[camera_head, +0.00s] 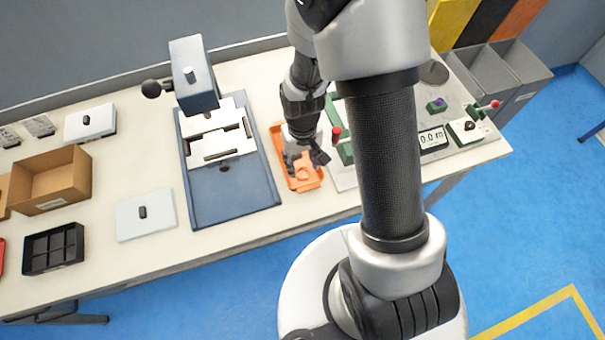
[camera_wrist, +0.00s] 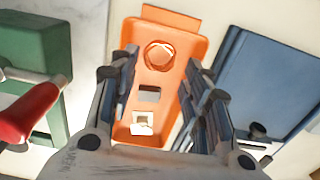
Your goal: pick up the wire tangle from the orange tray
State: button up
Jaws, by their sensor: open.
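The orange tray (camera_wrist: 142,26) lies on the bench and also shows in the head view (camera_head: 278,132). In the wrist view the wire tangle (camera_wrist: 159,55), a small copper-coloured loop, lies toward the tray's far end. In the head view a faint round shape (camera_head: 302,174) in the tray appears to be the same loop. My gripper (camera_wrist: 161,66) is open and empty, its fingers on either side of the tray's middle. In the head view my gripper (camera_head: 305,163) hangs over the tray, hiding part of it. I cannot tell its height above the tangle.
In the tray, a grey square (camera_wrist: 149,93) and a pale square piece (camera_wrist: 142,123) sit nearer the wrist. A blue press base (camera_head: 235,190) stands left of the tray in the head view. A green fixture with a red-handled lever (camera_wrist: 35,108) stands close on the other side.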

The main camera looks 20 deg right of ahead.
aim_at(302, 171)
jog(key=f, duration=0.1)
jog(key=f+b, duration=0.1)
jog(key=f, duration=0.1)
jog(key=f+b, duration=0.1)
jog(key=f, duration=0.1)
jog(key=shift+w, duration=0.25)
jog(key=shift+r, duration=0.1)
jog(key=c, duration=0.7)
jog(key=shift+o, duration=0.2)
jog(key=shift+r, duration=0.1)
